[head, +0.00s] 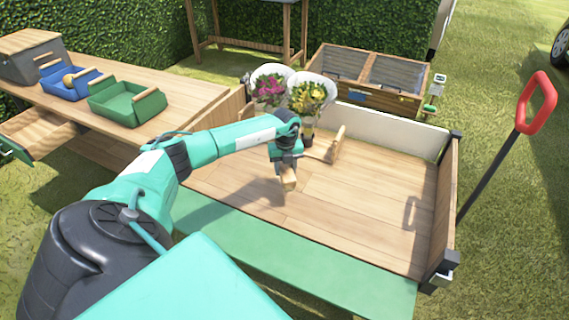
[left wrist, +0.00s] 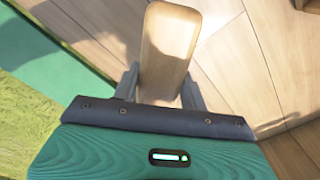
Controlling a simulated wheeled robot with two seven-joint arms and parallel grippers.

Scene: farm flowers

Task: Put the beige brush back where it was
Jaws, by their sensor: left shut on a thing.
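My left gripper (head: 287,168) points down over the wooden bed of the cart. It is shut on the beige brush (head: 289,185), and only the brush's pale wooden part shows below the fingers. In the left wrist view, the brush (left wrist: 168,50) stands out between the two fingers (left wrist: 160,92) as a long, rounded, light wooden piece. Its bristles are not visible. I cannot tell for certain whether it touches the bed planks. My right gripper is not in view.
A table at left bears a blue tray (head: 70,88) and green tray (head: 126,108). The cart's right floor (head: 375,205) is clear.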

